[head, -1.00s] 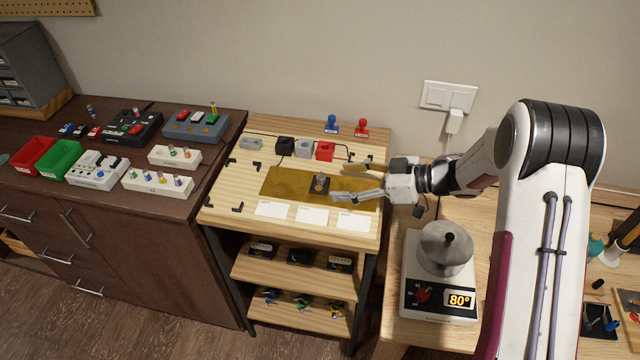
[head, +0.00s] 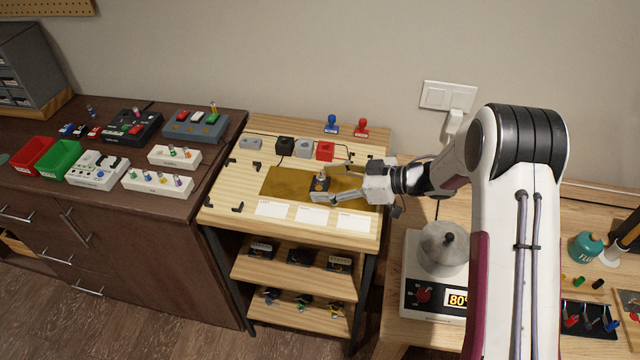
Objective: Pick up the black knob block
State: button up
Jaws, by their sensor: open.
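The black knob block (head: 320,184) is a small dark block with a pale knob on top. It sits on the brown mat (head: 283,184) in the middle of the wooden bench in the head view. My gripper (head: 322,183) comes in from the right, low over the mat. Its jaws are open, with one finger on the far side of the block and the other on the near side. The near finger hides part of the block. I cannot tell whether either finger touches it.
Behind the mat stand a black cube (head: 285,145), a grey one (head: 304,148) and a red one (head: 325,151). White cards (head: 313,215) lie along the front. A hot plate with a metal pot (head: 444,250) stands at the right, below my arm.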

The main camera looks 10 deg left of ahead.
jog(key=shift+a+f, duration=0.2)
jog(key=shift+a, duration=0.3)
jog(key=shift+c, duration=0.2)
jog(key=c, duration=1.2)
